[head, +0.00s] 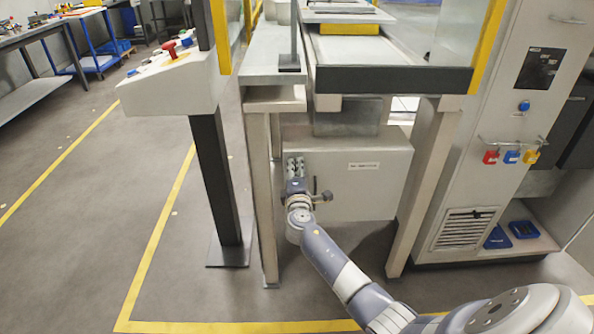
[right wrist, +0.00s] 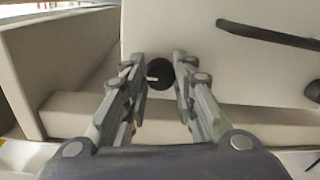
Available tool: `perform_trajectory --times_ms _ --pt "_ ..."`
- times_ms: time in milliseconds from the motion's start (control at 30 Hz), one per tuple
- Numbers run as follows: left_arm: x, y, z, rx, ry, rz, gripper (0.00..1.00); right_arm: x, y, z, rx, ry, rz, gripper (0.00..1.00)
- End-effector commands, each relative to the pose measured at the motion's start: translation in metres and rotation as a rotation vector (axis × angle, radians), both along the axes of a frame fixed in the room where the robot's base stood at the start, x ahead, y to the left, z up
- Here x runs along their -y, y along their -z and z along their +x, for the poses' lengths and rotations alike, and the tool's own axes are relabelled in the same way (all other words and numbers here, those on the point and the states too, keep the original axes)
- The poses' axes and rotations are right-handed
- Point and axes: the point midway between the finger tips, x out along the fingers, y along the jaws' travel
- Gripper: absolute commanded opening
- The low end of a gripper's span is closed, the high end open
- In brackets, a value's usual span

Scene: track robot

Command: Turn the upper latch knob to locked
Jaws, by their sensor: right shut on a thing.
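A black round latch knob (right wrist: 160,74) with a short white mark shows in the right wrist view, between the fingertips of my right gripper (right wrist: 159,75). The mark lies to the left of the knob's middle. My right gripper is shut on the knob, one finger on each side. In the head view my right gripper (head: 294,163) reaches the left edge of a pale cabinet door (head: 365,185) under the machine. The knob is hidden there behind the fingers. My left gripper is not in view.
A dark lever handle (right wrist: 268,36) is on the door, right of the knob in the wrist view. A machine leg (head: 262,200) stands just left of my gripper, another (head: 425,185) to the right. The machine's tabletop (head: 385,78) overhangs the door.

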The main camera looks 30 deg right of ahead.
Motion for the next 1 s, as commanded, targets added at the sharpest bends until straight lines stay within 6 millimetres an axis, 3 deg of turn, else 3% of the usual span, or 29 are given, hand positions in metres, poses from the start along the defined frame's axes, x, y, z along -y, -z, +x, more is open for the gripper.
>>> perform_trajectory --times_ms 33,67,133,600,1000 --pt "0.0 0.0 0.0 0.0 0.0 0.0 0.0 0.0 0.001 0.0 -0.001 -0.001 0.001 0.02" --pt "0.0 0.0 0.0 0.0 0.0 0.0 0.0 0.0 0.001 0.0 0.0 -0.001 0.001 0.3" --pt "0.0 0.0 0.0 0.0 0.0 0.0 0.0 0.0 0.001 0.0 0.0 -0.001 0.001 0.46" --pt "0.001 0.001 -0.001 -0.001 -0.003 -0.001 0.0 -0.004 0.001 -0.006 0.001 -0.001 0.002 0.46" --pt "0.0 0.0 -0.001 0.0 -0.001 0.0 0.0 -0.04 -0.002 -0.064 -0.001 -0.002 0.004 0.46"
